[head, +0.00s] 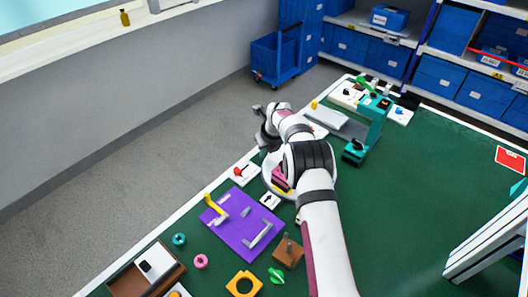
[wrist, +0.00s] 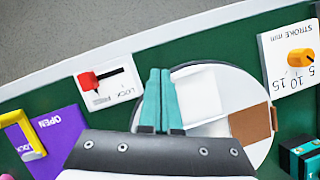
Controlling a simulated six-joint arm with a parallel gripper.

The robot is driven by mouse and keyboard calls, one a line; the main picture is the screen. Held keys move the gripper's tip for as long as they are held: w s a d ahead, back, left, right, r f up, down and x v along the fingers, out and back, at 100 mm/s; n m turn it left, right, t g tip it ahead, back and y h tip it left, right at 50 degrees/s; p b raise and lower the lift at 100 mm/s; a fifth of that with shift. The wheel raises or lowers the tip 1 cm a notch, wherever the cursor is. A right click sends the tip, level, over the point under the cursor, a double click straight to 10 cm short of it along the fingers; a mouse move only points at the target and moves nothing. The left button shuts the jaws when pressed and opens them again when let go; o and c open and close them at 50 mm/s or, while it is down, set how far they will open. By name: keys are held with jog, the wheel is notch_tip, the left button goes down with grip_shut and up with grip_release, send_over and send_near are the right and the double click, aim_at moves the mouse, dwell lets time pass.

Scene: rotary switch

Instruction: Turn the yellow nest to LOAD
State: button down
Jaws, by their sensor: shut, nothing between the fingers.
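A white round table (wrist: 250,90) lies under my gripper in the wrist view. It carries white square pieces and a brown block (wrist: 258,122). In the head view my arm covers most of this round table (head: 267,182). No yellow nest shows on the part seen in the wrist view. My gripper (wrist: 161,72) has teal fingers, shut and empty, over the table's left part. I cannot tell whether they touch it. No LOAD label is readable.
A red-handled LOCK slider (wrist: 92,80) stands left of the round table. A purple OPEN board (wrist: 58,140) lies at lower left. A teal press-like frame (head: 372,125) stands beyond my arm.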

dwell(0.3)
jog(key=s+a, duration=0.2)
jog(key=a, duration=0.1)
jog(key=shift+s, duration=0.4)
notch_tip(320, 180, up, 9)
jog(key=s+a, duration=0.3)
jog(key=s+d+r+n+g, duration=0.1)
jog(key=s+d+r+n, duration=0.3)
jog(key=s+r+n, duration=0.75)
jog(key=s+d+n+g, duration=0.1)
jog(key=s+n, duration=0.6)
jog(key=s, duration=0.9)
jog(key=s+d+f+n+g, duration=0.1)
jog(key=s+n, duration=0.6)
jog(key=s, duration=0.9)
jog(key=shift+s+d+f+g, duration=0.15)
jog(key=shift+d+f+g, duration=0.15)
jog(key=shift+d+g, duration=0.35)
